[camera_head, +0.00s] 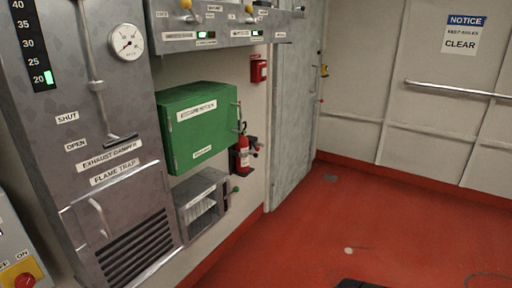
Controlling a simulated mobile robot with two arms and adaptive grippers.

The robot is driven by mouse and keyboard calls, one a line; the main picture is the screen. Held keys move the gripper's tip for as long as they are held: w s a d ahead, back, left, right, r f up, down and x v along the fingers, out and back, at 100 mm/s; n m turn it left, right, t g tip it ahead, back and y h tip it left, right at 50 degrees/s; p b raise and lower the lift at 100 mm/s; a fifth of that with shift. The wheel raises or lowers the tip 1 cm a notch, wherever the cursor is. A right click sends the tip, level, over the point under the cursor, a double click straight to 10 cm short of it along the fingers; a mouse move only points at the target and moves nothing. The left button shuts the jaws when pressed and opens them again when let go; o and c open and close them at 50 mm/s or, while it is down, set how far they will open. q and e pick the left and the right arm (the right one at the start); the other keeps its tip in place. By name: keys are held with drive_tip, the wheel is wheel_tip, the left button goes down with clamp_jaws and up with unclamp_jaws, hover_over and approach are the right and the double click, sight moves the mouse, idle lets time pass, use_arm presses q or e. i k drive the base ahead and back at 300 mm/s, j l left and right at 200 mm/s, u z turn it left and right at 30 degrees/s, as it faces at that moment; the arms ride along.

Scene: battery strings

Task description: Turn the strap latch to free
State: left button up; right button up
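I cannot make out a part plainly marked as the strap latch. A small red fire extinguisher (243,152) hangs on the wall just right of the green box, and small dark and red fittings (256,148) show beside it. Any strap or latch there is too small to tell its position. The green box (203,122), labelled "escape hoods" or similar, is shut. Neither of my grippers can be made out in this view.
A grey panel with a round gauge (126,42) and louvres stands at the left. A grey door (299,105) stands beyond the extinguisher. The red floor (400,215) is mostly clear. A dark shape shows at the bottom edge.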

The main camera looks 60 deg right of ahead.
sight(257, 149)
drive_tip(key=z, duration=1.85)
